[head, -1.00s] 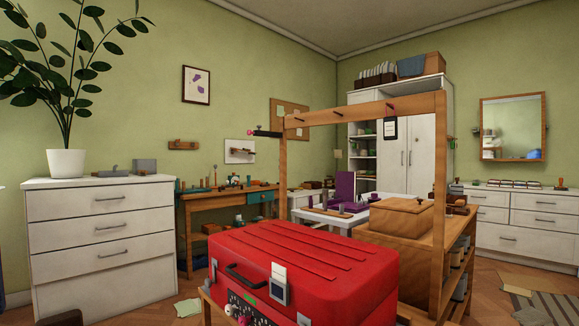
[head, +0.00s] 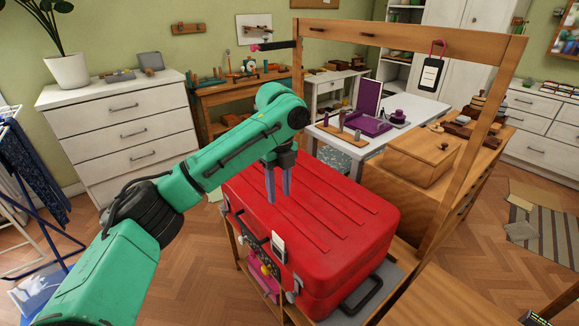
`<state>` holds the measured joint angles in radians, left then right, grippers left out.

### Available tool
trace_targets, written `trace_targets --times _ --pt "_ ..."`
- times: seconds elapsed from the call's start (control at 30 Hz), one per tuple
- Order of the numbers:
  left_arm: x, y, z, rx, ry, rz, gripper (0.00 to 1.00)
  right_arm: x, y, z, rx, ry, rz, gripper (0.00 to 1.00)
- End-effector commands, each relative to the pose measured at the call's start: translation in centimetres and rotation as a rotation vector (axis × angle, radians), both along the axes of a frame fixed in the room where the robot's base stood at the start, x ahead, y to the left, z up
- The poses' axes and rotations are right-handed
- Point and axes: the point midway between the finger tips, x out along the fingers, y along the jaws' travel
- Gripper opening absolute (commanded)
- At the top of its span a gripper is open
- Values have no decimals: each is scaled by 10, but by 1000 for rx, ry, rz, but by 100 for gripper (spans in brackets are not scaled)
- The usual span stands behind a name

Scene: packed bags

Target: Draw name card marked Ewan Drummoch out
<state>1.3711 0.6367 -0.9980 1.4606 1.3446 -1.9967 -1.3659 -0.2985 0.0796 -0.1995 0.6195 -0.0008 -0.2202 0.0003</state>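A red suitcase (head: 340,225) lies on a wooden stand. A small white card or tag (head: 278,246) with a grey lower part sits at its front edge; its writing is too small to read. A black-framed tag with a white face (head: 431,76) hangs by a pink loop from the wooden frame; no name is legible on it either. My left gripper (head: 278,197) points down over the suitcase's left part, behind and above the small white tag. Its two fingers are apart with nothing between them. My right gripper is out of view.
The wooden frame (head: 400,38) rises behind and right of the suitcase. A lidded wooden box (head: 420,163) stands at its right. A white table (head: 425,110) with purple items is behind. Drawers (head: 125,130) stand at the left, with a drying rack (head: 20,200) in front.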

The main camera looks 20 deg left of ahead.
Motion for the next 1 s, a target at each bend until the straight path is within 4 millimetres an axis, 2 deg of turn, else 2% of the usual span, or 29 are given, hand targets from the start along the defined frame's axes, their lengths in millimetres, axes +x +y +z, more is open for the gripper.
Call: trace_targets --times 0.17,0.5,0.63,0.8,1.0 --pt "-1 1 -22 2 4 -1 40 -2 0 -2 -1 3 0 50" --pt "-3 1 -104 3 3 1 40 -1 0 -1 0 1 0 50" --pt "-3 0 -129 2 1 0 40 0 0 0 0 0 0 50" --pt "-3 0 -145 1 -2 0 40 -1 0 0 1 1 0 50" --pt "-3 0 -146 1 -2 -1 40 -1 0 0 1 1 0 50"
